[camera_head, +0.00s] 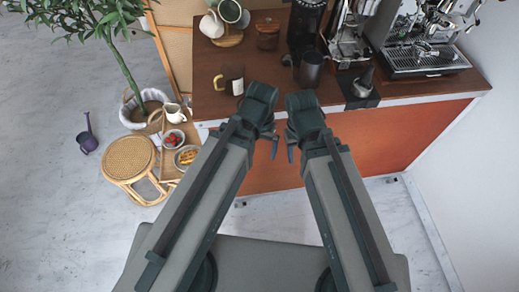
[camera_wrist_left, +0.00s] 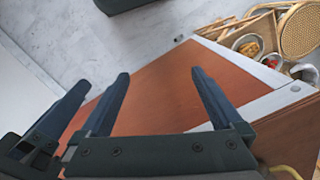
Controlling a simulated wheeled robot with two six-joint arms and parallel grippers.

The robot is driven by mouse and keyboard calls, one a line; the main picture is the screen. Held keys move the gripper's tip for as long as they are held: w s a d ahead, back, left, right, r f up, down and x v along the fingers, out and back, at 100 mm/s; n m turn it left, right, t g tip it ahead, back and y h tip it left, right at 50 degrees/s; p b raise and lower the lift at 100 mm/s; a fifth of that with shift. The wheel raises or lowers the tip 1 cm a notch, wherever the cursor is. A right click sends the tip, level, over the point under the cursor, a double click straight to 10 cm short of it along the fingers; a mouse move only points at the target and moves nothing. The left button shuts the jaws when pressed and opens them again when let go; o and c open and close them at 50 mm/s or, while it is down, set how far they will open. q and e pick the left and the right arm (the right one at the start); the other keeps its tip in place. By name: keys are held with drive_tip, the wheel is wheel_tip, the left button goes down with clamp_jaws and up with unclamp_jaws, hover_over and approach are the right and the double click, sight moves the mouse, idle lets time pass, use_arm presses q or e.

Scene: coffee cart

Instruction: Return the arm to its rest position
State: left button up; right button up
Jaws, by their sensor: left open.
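My left arm comes in from the left in the head view, with its dark gripper (camera_head: 274,146) in front of the cart's near edge. In the left wrist view the left gripper (camera_wrist_left: 160,84) has its two dark fingers apart, with nothing between them. My right arm lies beside it in the head view. Its gripper (camera_head: 291,150) is close to the left one, seen from above, and its jaw gap is hidden. No held object shows at either gripper.
A rattan stool (camera_head: 129,158) and a plant basket (camera_head: 135,108) stand at left. The floor (camera_head: 60,220) at lower left is clear.

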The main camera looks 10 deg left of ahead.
use_arm(q)
drive_tip(key=shift+s+d+m+y, duration=0.15)
drive_tip(key=shift+s+m+y, duration=0.3)
drive_tip(key=shift+m, duration=0.45)
drive_tip(key=shift+w, duration=0.1)
